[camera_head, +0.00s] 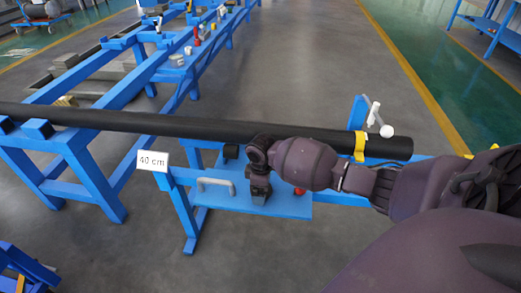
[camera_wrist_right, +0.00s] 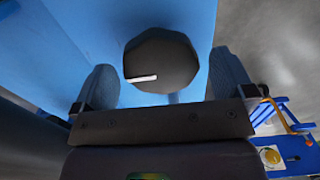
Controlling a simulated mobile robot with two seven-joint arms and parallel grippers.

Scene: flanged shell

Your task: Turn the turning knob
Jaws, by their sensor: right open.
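The turning knob (camera_wrist_right: 165,45) is dark, many-sided and has a short white mark on its face, lying nearly level toward the left. In the right wrist view it sits in front of a blue panel (camera_wrist_right: 50,25), between the two fingers of my right gripper (camera_wrist_right: 164,78). The fingers are apart, with a visible gap on each side of the knob. In the head view my right gripper (camera_head: 259,188) points down over a blue shelf (camera_head: 225,205), and I cannot make out the knob there. My left gripper is not in view.
A long black pipe (camera_head: 200,125) runs behind my right gripper, with a yellow clamp (camera_head: 360,146) near its right end. A grey handle (camera_head: 216,183), a red ball (camera_head: 299,191) and a white "40 cm" sign (camera_head: 153,161) are close by. A white-ended lever (camera_head: 386,130) stands behind the pipe.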

